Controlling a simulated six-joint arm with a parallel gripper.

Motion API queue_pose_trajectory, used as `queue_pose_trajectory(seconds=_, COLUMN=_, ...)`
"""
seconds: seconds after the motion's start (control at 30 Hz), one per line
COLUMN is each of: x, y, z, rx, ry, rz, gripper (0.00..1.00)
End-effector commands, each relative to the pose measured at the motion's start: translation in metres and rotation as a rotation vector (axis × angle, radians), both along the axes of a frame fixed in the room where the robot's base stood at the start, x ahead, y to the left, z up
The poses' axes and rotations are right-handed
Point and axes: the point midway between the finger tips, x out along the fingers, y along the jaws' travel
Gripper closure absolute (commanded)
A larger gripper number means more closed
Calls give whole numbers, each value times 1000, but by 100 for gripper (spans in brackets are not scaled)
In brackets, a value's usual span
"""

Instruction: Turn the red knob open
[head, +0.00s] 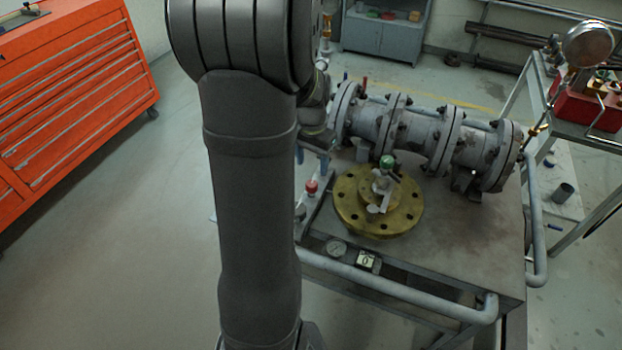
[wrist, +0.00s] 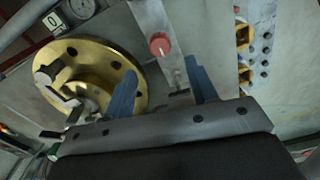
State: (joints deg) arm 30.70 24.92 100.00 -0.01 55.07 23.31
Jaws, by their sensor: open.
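The red knob (wrist: 160,44) shows in the wrist view on a pale metal strip, above and between my two blue fingertips. It also shows in the head view (head: 312,187), just right of my arm. My gripper (wrist: 163,85) is open and empty, its fingers spread wide and apart from the knob. In the head view my gripper (head: 318,143) is partly hidden by my arm, above and beyond the red knob.
A brass flange (head: 350,215) with a green-topped fitting (head: 387,161) sits right of the knob; my left finger overlaps it in the wrist view. A grey flanged pipe (head: 425,130) lies behind. A handrail (head: 400,287) runs along the table's front. A gauge (head: 336,247) is near it.

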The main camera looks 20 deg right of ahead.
Motion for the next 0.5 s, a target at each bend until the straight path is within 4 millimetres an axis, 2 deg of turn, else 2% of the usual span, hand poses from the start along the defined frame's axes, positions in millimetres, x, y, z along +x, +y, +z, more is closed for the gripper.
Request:
queue_pose_trajectory(seconds=0.03, x=-1, y=1, z=-13, rx=4, ry=5, rz=0, gripper=48)
queue_pose_trajectory(seconds=0.2, x=-1, y=1, z=-47, rx=3, ry=5, rz=0, gripper=48)
queue_pose_trajectory(seconds=0.3, x=-1, y=0, z=-61, rx=2, ry=4, rz=0, gripper=48)
queue_pose_trajectory(seconds=0.5, x=0, y=0, z=-76, rx=1, ry=1, rz=0, gripper=48)
